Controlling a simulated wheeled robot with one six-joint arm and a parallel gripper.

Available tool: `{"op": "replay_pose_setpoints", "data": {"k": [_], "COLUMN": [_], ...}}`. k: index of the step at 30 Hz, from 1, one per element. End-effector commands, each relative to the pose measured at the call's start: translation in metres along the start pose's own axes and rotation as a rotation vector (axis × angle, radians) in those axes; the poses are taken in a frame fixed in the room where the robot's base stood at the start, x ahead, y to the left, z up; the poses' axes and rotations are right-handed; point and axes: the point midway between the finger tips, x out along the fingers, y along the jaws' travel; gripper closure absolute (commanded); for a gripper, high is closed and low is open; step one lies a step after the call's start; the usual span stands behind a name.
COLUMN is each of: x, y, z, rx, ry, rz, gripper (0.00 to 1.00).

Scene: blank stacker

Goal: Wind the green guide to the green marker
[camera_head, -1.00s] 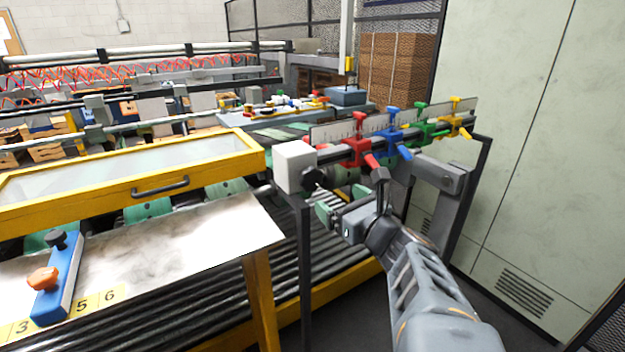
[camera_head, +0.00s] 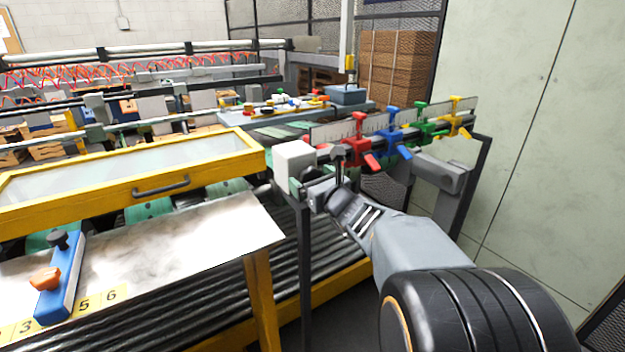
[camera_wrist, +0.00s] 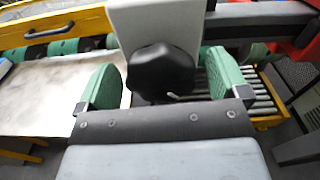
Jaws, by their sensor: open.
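The green guide (camera_head: 424,130) sits on the rail at the right, between the blue guide (camera_head: 392,135) and the yellow guide (camera_head: 456,118). A pale scale plate (camera_head: 335,131) runs behind the guides; I cannot make out a green marker on it. A black knob (camera_wrist: 162,72) is on the white end block (camera_head: 294,160) at the rail's left end. My gripper (camera_head: 309,187) is at that block. In the wrist view its green-padded fingers (camera_wrist: 160,86) are open, one on each side of the knob; I cannot tell whether they touch it.
The red guide (camera_head: 357,146) is nearest the white block on the rail. A yellow-framed cover (camera_head: 150,188) and a metal sheet table (camera_head: 150,240) lie to the left. Dark rollers (camera_head: 240,292) run below. A pale cabinet (camera_head: 540,130) stands at the right.

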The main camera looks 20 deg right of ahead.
Motion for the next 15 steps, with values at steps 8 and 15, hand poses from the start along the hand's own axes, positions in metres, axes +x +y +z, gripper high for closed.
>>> {"op": "replay_pose_setpoints", "data": {"k": [8, 15], "x": [-0.0002, -0.0003], "y": [0.0000, -0.0001], "z": [0.0001, 0.0002], "rx": [0.000, 0.000], "ry": [0.000, 0.000], "rz": [0.000, 0.000], "gripper": [0.19, 0.42]}}
